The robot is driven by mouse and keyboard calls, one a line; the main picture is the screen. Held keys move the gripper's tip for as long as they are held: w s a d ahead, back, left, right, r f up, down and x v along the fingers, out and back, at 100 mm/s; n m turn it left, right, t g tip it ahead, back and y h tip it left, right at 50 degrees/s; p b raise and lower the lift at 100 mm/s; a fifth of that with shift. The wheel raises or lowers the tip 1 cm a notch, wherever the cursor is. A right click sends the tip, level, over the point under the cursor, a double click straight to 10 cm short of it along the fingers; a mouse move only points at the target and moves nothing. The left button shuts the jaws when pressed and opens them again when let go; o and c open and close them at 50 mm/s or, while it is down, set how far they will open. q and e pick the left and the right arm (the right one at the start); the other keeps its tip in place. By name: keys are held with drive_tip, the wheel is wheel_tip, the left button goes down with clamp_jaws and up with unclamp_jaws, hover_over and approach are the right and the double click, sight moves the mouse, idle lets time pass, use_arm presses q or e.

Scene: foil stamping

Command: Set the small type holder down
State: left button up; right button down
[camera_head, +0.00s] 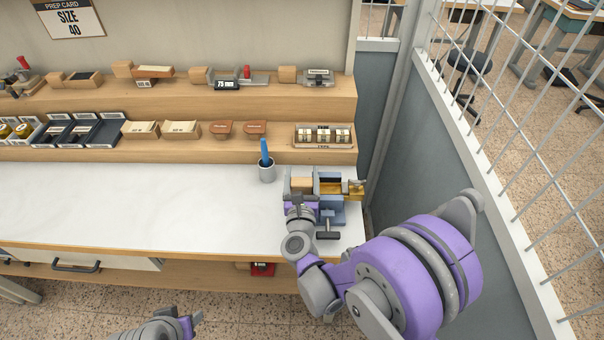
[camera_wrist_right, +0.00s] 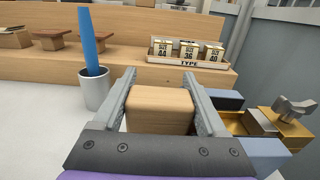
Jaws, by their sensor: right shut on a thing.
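The small type holder shows a wooden handle (camera_wrist_right: 160,107) and a brass body (camera_head: 352,188) with a grey wing screw (camera_wrist_right: 295,108). My right gripper (camera_head: 300,198) is shut on the wooden handle, with one finger on each side of it in the wrist view. The brass body lies at the blue-grey vise (camera_head: 330,176), at the right end of the white worktop. I cannot tell whether the holder rests on the vise or hangs just above it. My left gripper (camera_head: 186,324) is at the bottom edge, away from the bench, and its fingers are only partly seen.
A grey cup (camera_head: 267,172) with a blue stick stands left of the vise. A type tray (camera_wrist_right: 190,63) with several marked boxes is on the lower shelf behind. The worktop (camera_head: 130,205) to the left is clear. A wire fence (camera_head: 500,150) stands on the right.

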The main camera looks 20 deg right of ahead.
drive_tip(key=shift+s+f+b, duration=0.1)
drive_tip(key=shift+f+b, duration=0.2)
drive_tip(key=shift+f, duration=0.05)
drive_tip(key=shift+c, duration=1.8)
unclamp_jaws()
drive_tip(key=shift+a, duration=0.1)
drive_tip(key=o, duration=0.4)
drive_tip(key=shift+a, duration=0.1)
drive_tip(key=shift+c, duration=0.2)
drive_tip(key=shift+r+p, duration=0.7)
drive_tip(key=b+v, duration=0.1)
drive_tip(key=v, duration=0.9)
drive_tip(key=shift+s+f+b, duration=0.1)
drive_tip(key=shift+s+b, duration=0.15)
drive_tip(key=shift+b, duration=0.15)
drive_tip(key=shift+s+a, duration=0.1)
drive_tip(key=shift+s, duration=0.55)
